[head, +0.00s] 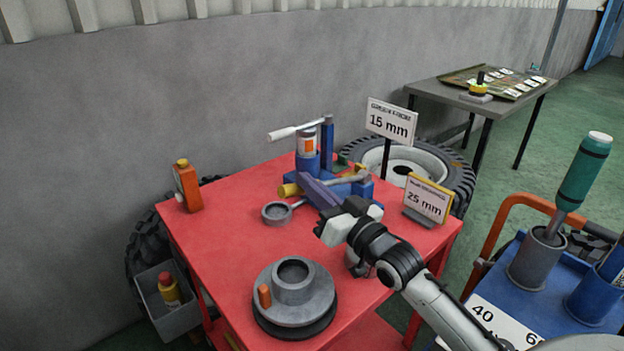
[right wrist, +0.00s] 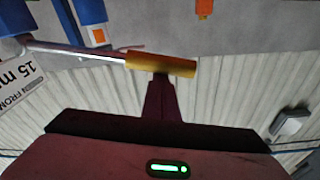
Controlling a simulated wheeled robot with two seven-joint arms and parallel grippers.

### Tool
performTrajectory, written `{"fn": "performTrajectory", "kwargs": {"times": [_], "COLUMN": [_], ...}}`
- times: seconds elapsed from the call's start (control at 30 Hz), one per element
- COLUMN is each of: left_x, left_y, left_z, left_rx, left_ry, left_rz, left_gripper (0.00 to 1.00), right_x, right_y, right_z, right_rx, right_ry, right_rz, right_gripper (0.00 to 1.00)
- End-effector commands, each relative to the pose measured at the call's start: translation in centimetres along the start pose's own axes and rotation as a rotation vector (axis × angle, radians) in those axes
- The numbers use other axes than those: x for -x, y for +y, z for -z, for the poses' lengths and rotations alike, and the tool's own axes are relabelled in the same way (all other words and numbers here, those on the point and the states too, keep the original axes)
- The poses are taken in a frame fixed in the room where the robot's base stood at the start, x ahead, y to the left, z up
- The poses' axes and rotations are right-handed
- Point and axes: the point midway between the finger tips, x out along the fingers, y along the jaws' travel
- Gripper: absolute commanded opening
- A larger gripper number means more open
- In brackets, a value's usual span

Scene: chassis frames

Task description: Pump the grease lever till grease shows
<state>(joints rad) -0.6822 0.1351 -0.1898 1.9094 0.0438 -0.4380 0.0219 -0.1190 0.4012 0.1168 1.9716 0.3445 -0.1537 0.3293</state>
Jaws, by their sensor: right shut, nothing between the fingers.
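A blue grease pump (head: 352,187) stands on the red table, with a upright blue post and an orange-labelled canister (head: 307,145). Its lever is a metal rod ending in a yellow grip (head: 289,190); the grip (right wrist: 165,65) also shows large in the right wrist view. My right gripper (head: 312,186) is shut and empty, its fingertips close by the yellow grip. In the right wrist view its tip (right wrist: 160,76) overlaps the grip's edge; I cannot tell whether they touch. I see no clear grease. My left gripper is not in view.
Signs reading 15 mm (head: 391,122) and 25 mm (head: 428,198) stand to the right. A grey hub (head: 293,307), a small ring (head: 276,214) and an orange bottle (head: 187,187) are on the table. A blue cart (head: 535,287) is at the right. The table's left middle is clear.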

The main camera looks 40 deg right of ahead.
Motion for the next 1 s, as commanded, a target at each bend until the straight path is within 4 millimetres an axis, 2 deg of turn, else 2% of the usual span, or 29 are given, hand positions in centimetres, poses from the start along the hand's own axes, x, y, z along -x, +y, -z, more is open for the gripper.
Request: {"fn": "performTrajectory", "kwargs": {"times": [0.03,0.1,0.2,0.3,0.73,0.87,1.0], "left_x": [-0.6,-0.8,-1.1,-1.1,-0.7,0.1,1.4], "left_y": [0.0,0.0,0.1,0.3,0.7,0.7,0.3], "left_z": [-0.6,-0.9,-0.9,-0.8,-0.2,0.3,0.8], "left_rx": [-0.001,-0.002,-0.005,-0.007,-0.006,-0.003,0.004], "left_ry": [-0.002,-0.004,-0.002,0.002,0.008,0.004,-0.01], "left_rz": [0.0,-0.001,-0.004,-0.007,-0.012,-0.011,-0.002], "left_gripper": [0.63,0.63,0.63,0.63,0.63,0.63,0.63], "right_x": [0.3,0.5,0.8,0.9,0.9,0.6,-0.1], "right_y": [0.0,0.0,0.1,0.1,0.0,-0.3,-1.0], "right_z": [-2.1,-3.6,-5.5,-6.4,-6.3,-5.2,-3.1], "right_rx": [0.029,0.038,0.036,0.036,0.036,0.035,0.036], "right_ry": [-0.01,-0.01,-0.01,-0.01,-0.009,-0.009,-0.008], "right_rz": [0.004,0.004,0.004,0.005,0.006,0.007,0.009], "right_gripper": [0.0,0.0,0.0,0.0,0.0,0.0,0.0]}}
